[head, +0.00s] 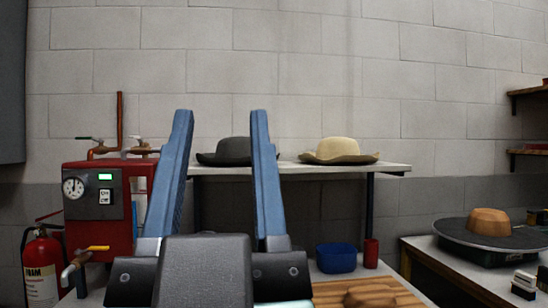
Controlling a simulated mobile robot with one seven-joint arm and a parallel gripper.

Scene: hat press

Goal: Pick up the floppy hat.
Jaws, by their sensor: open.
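Two hats lie on a pale shelf against the back wall. The dark grey hat (228,152) has its right side partly hidden behind my gripper's right finger. The cream hat (339,151), with a wavy brim, is just right of it. A wide, flat black brim-like disc (455,234) lies on the right table, with a tan crown-shaped piece (489,221) on it. I cannot tell for sure which is the floppy hat. My gripper (221,116) is open, its two blue fingers pointing up in the picture, with nothing visibly held between them.
A red boiler (98,212) with gauge and pipes stands at left, beside a fire extinguisher (41,262). A blue bin (336,258), a red cup (371,253) and a wooden board (330,292) sit below the shelf (392,168). A small brush-like block (523,284) lies at lower right.

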